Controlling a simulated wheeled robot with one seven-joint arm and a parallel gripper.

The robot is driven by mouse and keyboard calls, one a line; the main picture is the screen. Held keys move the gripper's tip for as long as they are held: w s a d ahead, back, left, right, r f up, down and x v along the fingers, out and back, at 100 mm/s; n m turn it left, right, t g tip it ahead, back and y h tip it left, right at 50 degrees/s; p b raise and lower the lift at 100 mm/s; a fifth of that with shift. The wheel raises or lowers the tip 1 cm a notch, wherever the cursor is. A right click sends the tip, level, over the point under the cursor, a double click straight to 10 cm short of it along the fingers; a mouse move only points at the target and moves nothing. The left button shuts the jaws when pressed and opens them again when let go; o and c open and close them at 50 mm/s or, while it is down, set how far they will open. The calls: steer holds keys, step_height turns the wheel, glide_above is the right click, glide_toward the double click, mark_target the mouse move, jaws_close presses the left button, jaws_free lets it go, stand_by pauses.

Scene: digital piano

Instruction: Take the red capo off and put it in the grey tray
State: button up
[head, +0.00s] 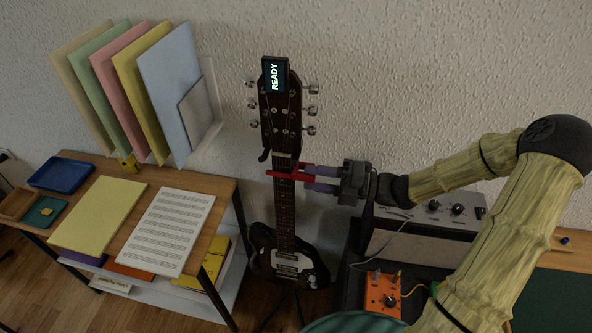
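The red capo (281,174) sits across the neck of a dark electric guitar (284,215), just below the headstock. The guitar stands upright against the wall. My gripper (307,179) reaches in from the right, level with the capo. Its two purple fingers lie one above the other, with their tips at the capo's right end. I cannot tell whether they are closed on it. I make out no grey tray in this view; my arm covers part of the right side.
A wooden desk (104,237) at left holds a blue tray (44,187), a teal tray (31,222), a yellow folder and sheet music. A display reading READY (275,75) is on the headstock. An amplifier (430,247) and orange pedal (383,294) stand at right.

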jaws_close()
steer(key=d, duration=0.3)
steer(key=s+d, duration=0.1)
steer(key=d, duration=0.1)
